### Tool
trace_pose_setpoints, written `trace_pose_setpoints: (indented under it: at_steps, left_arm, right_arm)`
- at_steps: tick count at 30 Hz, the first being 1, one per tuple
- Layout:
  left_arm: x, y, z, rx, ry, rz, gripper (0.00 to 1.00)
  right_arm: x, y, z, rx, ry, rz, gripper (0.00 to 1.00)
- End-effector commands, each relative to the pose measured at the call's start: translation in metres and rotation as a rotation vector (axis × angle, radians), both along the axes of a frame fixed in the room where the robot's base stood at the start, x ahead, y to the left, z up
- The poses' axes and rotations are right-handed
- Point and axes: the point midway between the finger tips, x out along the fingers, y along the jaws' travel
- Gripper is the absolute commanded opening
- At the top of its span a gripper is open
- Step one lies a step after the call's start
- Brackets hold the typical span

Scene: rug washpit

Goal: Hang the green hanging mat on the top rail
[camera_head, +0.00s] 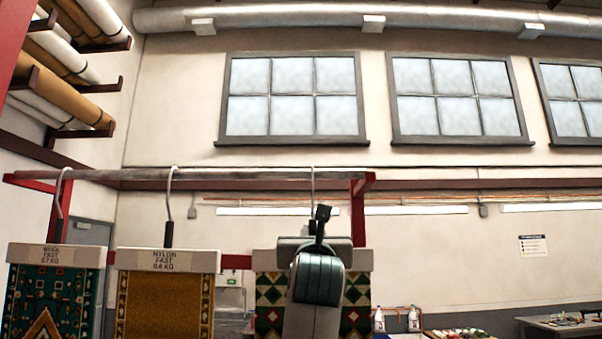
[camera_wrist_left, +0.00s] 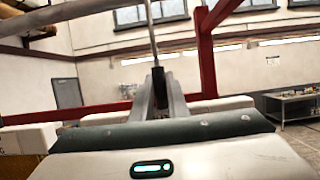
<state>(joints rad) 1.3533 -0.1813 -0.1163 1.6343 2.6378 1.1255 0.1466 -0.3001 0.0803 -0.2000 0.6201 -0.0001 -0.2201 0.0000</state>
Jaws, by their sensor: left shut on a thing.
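My left gripper (camera_head: 320,222) is shut on the dark stem of a hook (camera_head: 313,185) above the right-hand mat, patterned in green, red and cream diamonds (camera_head: 357,300). The gripper and wrist hide the middle of this mat and its label. The hook's curved top is at the top rail (camera_head: 240,174); whether it bears on the rail is hard to tell. In the left wrist view the fingers (camera_wrist_left: 159,88) close around the stem. A dark green mat with an orange pattern (camera_head: 50,300) hangs at the left. My right gripper is out of view.
A gold mat (camera_head: 165,300) labelled nylon hangs between the other two. A red post (camera_head: 358,215) stands at the rail's right end, close to the held hook. Rolled rugs (camera_head: 75,55) lie on a wall rack at upper left. A table (camera_head: 560,325) is far right.

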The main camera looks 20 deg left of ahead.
Motion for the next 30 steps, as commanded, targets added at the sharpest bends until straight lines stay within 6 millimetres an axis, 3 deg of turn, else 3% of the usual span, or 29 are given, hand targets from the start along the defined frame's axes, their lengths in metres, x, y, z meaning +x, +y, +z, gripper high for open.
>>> trace_pose_setpoints:
  at_steps: [11, 12, 14, 30]
  left_arm:
    - [-0.0007, -0.0001, -0.0010, 0.000, -0.002, 0.000, 0.00]
    - [-0.0007, -0.0001, -0.0010, 0.000, -0.002, 0.000, 0.21]
    - [-0.0007, -0.0001, -0.0011, 0.000, -0.002, 0.000, 0.36]
    - [-0.0089, -0.0028, -0.0074, -0.001, -0.001, -0.002, 0.36]
  right_arm:
    - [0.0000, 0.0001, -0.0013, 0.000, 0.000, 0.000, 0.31]
    - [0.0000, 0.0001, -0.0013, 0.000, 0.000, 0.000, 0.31]
    - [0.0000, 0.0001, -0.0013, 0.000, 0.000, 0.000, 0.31]
    - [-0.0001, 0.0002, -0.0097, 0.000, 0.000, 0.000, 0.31]
